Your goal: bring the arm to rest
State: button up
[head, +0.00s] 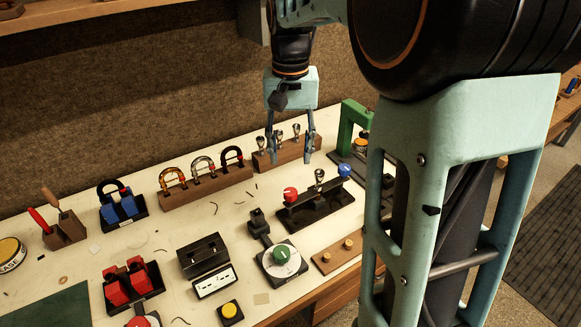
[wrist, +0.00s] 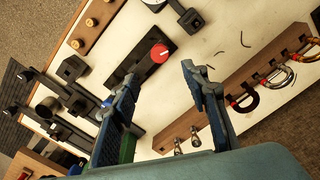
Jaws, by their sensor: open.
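My gripper (head: 291,152) hangs from my arm over the back of the workbench, pointing down, its two fingers apart. In the head view its fingers overlap a wooden block (head: 264,160) with several small metal pieces standing in it. The wrist view shows my gripper (wrist: 158,85) open, with nothing between the fingers and the bench top below. Beyond the fingers there, a black stand with a red knob (wrist: 158,51) shows. Whether the fingertips touch the block cannot be told.
A wooden rack (head: 206,188) with curved pieces stands left of my gripper. A green frame (head: 347,127) stands close on its right. In front are a black stand with red and blue knobs (head: 317,212) and a green dial (head: 281,254). A felt-like wall (head: 130,95) rises behind.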

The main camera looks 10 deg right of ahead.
jog(key=shift+r, duration=0.6)
